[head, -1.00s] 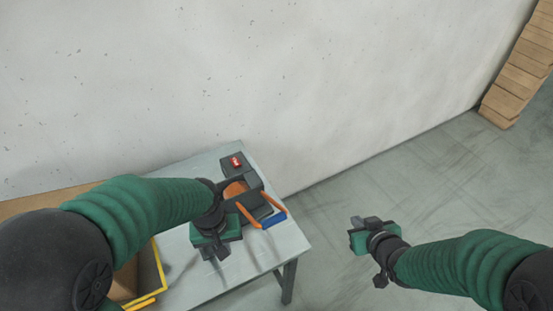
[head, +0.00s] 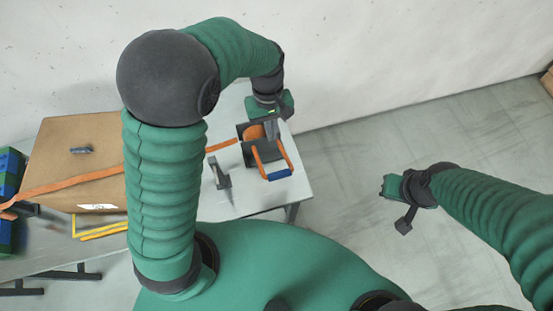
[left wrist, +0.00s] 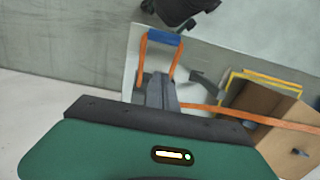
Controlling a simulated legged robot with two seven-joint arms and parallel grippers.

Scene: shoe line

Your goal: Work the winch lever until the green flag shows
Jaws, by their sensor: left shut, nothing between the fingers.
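The winch (head: 245,133) is a dark box on the grey table, with an orange strap (head: 220,146) running left from it. Its lever has two orange arms and a blue grip (head: 279,175), which lies low toward the table's near right edge. The blue grip also shows in the left wrist view (left wrist: 164,38). My left gripper (head: 271,130) is shut and empty, pointing down over the winch. I cannot tell if its fingers (left wrist: 160,92) touch the lever. No flag is visible now; the gripper covers part of the winch. My right gripper (head: 384,190) hangs over open floor; its fingers are unclear.
The strap crosses a cardboard box (head: 75,140) at the left. Yellow edging (head: 100,231) lies at the box's near side, and blue and green bins (head: 8,175) stand at the far left. A dark bracket (head: 219,174) stands on the table. Floor (head: 350,160) to the right is clear.

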